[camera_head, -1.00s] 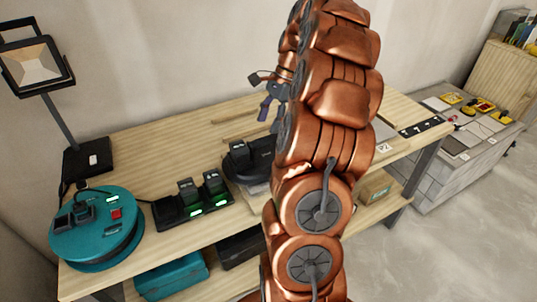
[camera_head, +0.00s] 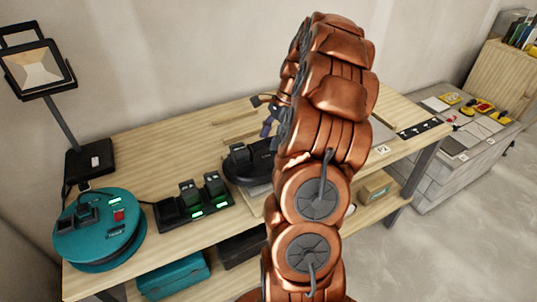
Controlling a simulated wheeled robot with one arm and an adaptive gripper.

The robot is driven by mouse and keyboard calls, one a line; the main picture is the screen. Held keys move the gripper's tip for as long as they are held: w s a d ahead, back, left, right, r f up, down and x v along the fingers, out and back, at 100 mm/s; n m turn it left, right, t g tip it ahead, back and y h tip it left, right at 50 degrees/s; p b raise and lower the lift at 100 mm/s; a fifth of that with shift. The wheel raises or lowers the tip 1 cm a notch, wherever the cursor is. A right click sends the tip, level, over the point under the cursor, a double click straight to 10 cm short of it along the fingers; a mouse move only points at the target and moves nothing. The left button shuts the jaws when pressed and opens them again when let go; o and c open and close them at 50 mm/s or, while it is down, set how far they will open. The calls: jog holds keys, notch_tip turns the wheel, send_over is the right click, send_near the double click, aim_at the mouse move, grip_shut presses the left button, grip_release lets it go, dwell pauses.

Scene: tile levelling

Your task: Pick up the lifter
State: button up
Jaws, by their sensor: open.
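The lifter (camera_head: 240,166) looks like a black round-based device with a block on top. It rests on a pale slab on the wooden workbench, left of my copper arm, which hides its right side. My gripper (camera_head: 267,115) shows only in part, at the left edge of my arm. Its dark fingers are apart, above and beyond the lifter in the picture. It appears empty and not touching the lifter, though the arm hides much of it.
A charger (camera_head: 194,205) with green lights and a teal cable reel (camera_head: 98,228) stand left of the lifter. A work lamp (camera_head: 88,160) stands at the back left. Wooden strips lie behind the lifter. A block-built stand (camera_head: 445,170) with tools is at the right.

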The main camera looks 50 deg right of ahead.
jog(key=shift+x, duration=0.8)
jog(key=shift+c, duration=0.3)
grip_shut()
